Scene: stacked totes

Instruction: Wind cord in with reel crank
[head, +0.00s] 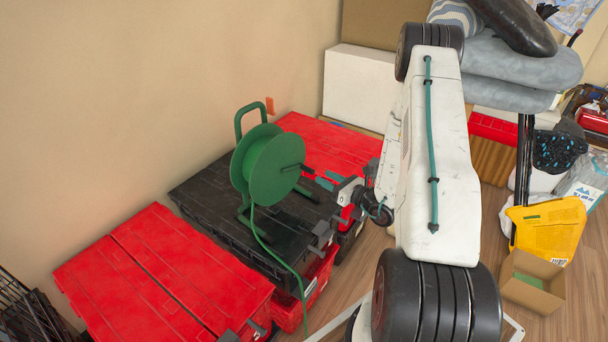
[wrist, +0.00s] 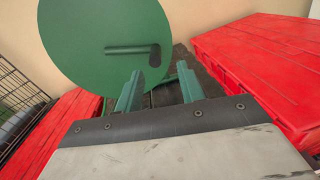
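The green cord reel (head: 262,160) stands upright in its green frame on a black tote lid. Its disc (wrist: 85,30) fills the upper left of the wrist view. The dark crank (head: 291,168) sticks out from the disc's right side, and in the wrist view the crank (wrist: 128,50) lies level, with its grip at the right end. A green cord (head: 266,243) hangs from the reel over the tote's front edge. My gripper (head: 325,181) is just right of the crank, apart from it. In the wrist view its teal fingers (wrist: 160,74) are spread and empty, pointing at the grip.
Red-lidded totes stand left (head: 165,270) and behind right (head: 335,145) of the black tote (head: 210,205). A wire crate (head: 30,310) is at far left. A yellow bag (head: 548,230) and an open cardboard box (head: 533,283) sit on the floor at right.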

